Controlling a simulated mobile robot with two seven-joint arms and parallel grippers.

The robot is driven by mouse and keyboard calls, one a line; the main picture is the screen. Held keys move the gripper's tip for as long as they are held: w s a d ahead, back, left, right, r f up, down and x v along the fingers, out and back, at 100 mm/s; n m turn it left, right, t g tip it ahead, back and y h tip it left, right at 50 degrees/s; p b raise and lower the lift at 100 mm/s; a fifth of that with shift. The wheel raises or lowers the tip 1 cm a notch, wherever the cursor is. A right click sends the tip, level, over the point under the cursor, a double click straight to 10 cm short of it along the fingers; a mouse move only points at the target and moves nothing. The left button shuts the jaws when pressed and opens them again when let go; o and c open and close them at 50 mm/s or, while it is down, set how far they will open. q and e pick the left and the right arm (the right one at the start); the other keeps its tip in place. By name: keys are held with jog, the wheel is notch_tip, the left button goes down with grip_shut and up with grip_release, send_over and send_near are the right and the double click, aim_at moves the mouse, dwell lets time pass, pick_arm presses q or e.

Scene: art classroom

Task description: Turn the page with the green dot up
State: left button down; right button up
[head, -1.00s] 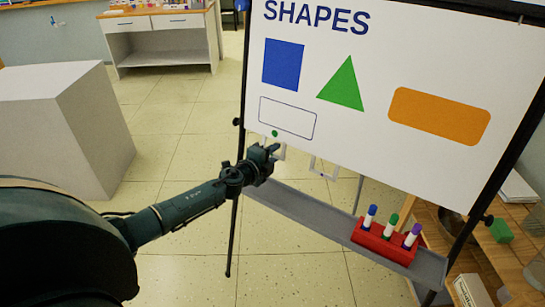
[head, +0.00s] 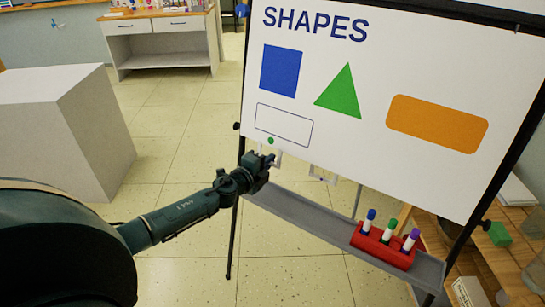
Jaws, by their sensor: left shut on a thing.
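A large white page (head: 360,140) headed SHAPES hangs on a flip-chart easel. It carries a blue square, a green triangle, an orange bar and an outlined box. The green dot (head: 270,141) is near its lower left corner. Below the dot, a white looped tab (head: 278,159) sticks out under the page's bottom edge. My left gripper (head: 266,161) is at this tab and shut on it; the fingers partly hide the tab. A second white tab (head: 322,176) hangs free to the right. My right gripper is not in view.
The easel's grey ledge (head: 310,216) runs below the page and holds a red block (head: 383,246) with several markers. A wooden shelf with a green block (head: 499,234) stands at right. A white plinth (head: 65,125) stands left; the floor between is clear.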

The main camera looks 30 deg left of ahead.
pick_arm(q)
jog(key=r+p+v, duration=0.1)
jog(key=p+v, duration=0.1)
jog(key=v, duration=0.4)
jog(key=shift+s+r, duration=0.2)
jog(key=shift+s, duration=0.1)
jog(key=s+r+p, duration=0.3)
jog(key=s+r, duration=0.2)
jog(key=s, duration=0.3)
jog(key=shift+a, duration=0.35)
dwell(0.4)
jog(key=shift+f, duration=0.1)
